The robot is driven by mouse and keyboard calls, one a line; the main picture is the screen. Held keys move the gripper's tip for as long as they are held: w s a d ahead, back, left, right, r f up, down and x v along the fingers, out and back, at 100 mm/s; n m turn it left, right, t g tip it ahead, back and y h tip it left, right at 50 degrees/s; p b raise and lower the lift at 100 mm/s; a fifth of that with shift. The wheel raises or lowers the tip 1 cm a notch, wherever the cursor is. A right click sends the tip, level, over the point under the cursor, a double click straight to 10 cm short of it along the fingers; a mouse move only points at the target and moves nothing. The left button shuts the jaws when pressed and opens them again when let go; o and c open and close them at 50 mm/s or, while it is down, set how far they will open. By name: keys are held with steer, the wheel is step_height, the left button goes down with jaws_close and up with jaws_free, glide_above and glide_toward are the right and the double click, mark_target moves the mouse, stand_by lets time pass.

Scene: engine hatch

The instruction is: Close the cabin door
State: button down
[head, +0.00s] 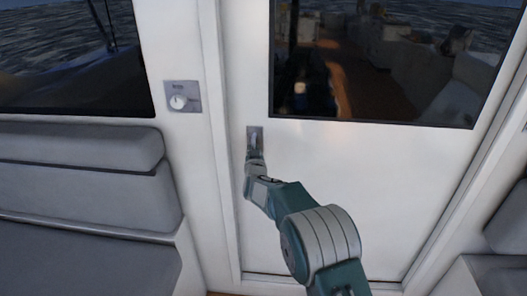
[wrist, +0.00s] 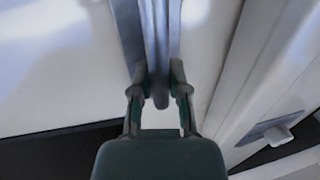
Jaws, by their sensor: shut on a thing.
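The cabin door (head: 340,180) is white with a dark window (head: 370,60) in its upper part. It stands in the white door frame; I cannot tell if it is fully flush. The metal door handle (head: 254,136) sits near the door's left edge, below the window. My gripper (head: 255,160) reaches up to the handle from below and partly covers it. In the wrist view, the fingers of my gripper (wrist: 160,84) are shut on the grey handle (wrist: 158,45), one finger on each side.
A wall switch with a round knob (head: 180,100) is left of the door; it also shows in the wrist view (wrist: 268,135). A grey cushioned bench (head: 80,190) fills the left side. Another seat (head: 505,220) is at the right edge.

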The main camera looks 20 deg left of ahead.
steer(key=shift+s+a+r, duration=0.1)
steer(key=shift+s+a, duration=0.05)
steer(key=shift+a, duration=0.35)
steer(key=shift+s+a, duration=0.15)
steer(key=shift+a, duration=0.3)
steer(key=c, duration=0.7)
jaws_free()
steer(key=shift+o, duration=0.5)
steer(key=shift+a, duration=0.25)
steer(key=shift+s+d, duration=0.25)
steer(key=shift+d, duration=0.2)
steer(key=v, duration=1.1)
steer(key=shift+s+a+f, duration=0.2)
steer(key=shift+a, duration=0.05)
